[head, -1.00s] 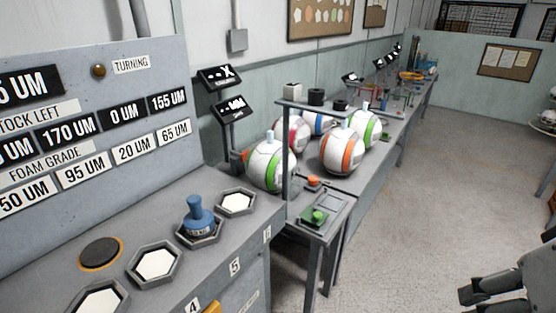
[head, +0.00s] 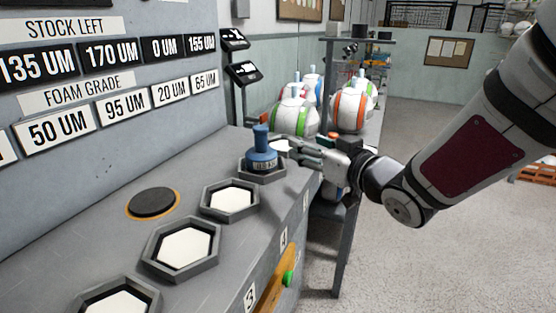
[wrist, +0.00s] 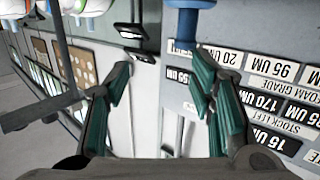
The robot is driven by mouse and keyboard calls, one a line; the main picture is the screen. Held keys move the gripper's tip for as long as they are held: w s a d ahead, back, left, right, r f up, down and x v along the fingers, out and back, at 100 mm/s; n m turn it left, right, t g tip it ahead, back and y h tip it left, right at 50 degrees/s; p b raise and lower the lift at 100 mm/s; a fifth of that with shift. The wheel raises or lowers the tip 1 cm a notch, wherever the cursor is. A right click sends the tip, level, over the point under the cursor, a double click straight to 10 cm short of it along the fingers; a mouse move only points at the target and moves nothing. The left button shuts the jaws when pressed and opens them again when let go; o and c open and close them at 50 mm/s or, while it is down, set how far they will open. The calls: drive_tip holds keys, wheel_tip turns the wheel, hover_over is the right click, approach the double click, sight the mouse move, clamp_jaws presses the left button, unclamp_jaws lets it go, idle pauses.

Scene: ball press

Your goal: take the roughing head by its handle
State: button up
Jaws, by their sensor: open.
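The blue head with an upright knob handle (head: 262,140) and a small label on its base sits in a hexagonal holder (head: 262,172) on the grey bench. The label is too small to read. My gripper (head: 303,150) is just right of the blue head, its fingers pointing left toward it, with no visible hold. In the wrist view my gripper (wrist: 165,75) is open and nothing is between its green pads. The blue head's handle (wrist: 187,20) shows there at the top edge, beyond the fingertips and nearer the right finger.
Other hexagonal holders with white pads (head: 230,198) line the bench front, with a black disc (head: 153,202) behind them. A wall panel with number plates (head: 110,125) rises behind the bench. Several striped balls (head: 350,110) stand beyond my gripper.

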sight(264, 134)
drive_tip(key=w+a, duration=0.2)
drive_tip(key=w+a+f+y+b, duration=0.1)
drive_tip(key=w+a, duration=0.1)
drive_tip(key=a, duration=0.1)
drive_tip(key=w+a+n+y+b, duration=0.1)
drive_tip(key=w+a, duration=0.1)
drive_tip(key=a, duration=0.1)
drive_tip(key=shift+w+a+f, duration=0.2)
drive_tip(key=shift+f, duration=0.2)
drive_tip(key=shift+b+x, duration=0.55)
drive_tip(key=shift+x, duration=2.05)
drive_tip(key=shift+s+a+r, duration=0.1)
drive_tip(key=shift+s+a, duration=0.05)
drive_tip(key=shift+a, duration=0.05)
drive_tip(key=shift+c, duration=0.6)
clamp_jaws()
drive_tip(key=shift+r, duration=0.15)
